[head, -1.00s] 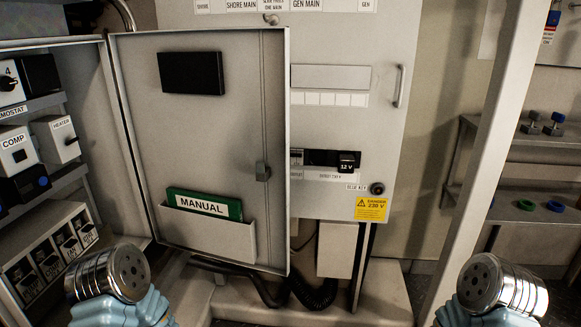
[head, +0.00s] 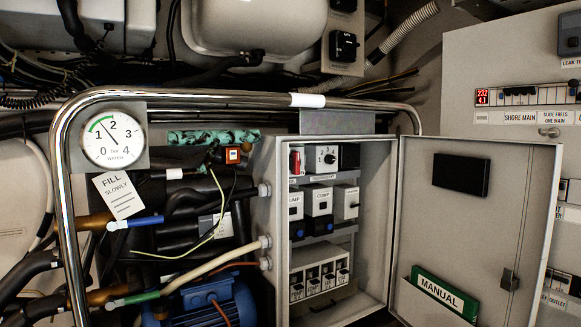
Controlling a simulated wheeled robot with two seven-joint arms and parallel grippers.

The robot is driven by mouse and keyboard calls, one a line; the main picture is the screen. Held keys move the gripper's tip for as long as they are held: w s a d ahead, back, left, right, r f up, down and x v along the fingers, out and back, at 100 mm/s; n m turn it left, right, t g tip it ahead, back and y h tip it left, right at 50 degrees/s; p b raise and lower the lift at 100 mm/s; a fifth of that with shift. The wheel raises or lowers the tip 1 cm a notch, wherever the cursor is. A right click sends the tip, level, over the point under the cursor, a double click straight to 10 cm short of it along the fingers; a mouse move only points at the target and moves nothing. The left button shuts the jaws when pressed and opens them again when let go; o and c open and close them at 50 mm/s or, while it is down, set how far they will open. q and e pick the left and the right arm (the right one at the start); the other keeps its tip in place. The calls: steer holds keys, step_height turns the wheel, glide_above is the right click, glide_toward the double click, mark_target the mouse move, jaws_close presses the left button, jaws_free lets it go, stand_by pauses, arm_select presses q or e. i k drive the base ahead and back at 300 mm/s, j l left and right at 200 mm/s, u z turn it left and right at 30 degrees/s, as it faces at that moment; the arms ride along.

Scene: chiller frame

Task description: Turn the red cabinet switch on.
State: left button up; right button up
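A small red switch (head: 297,161) sits at the upper left inside the open grey cabinet (head: 263,215), partly behind the cabinet's left edge. Its lever position is too small to tell. To its right is a white module with a dark knob (head: 327,159) and numbers on it. The cabinet door (head: 415,190) stands swung open to the right, with a green manual (head: 444,296) in its pocket. Neither of my grippers shows in this view.
A chrome rail (head: 230,96) runs across the front left and above the cabinet. Left of the cabinet are a water gauge (head: 113,141), hoses and a blue motor (head: 215,300). Lower modules and a row of breakers (head: 320,281) fill the cabinet.

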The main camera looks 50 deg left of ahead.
mark_target(295, 161)
steer(key=u, duration=1.7)
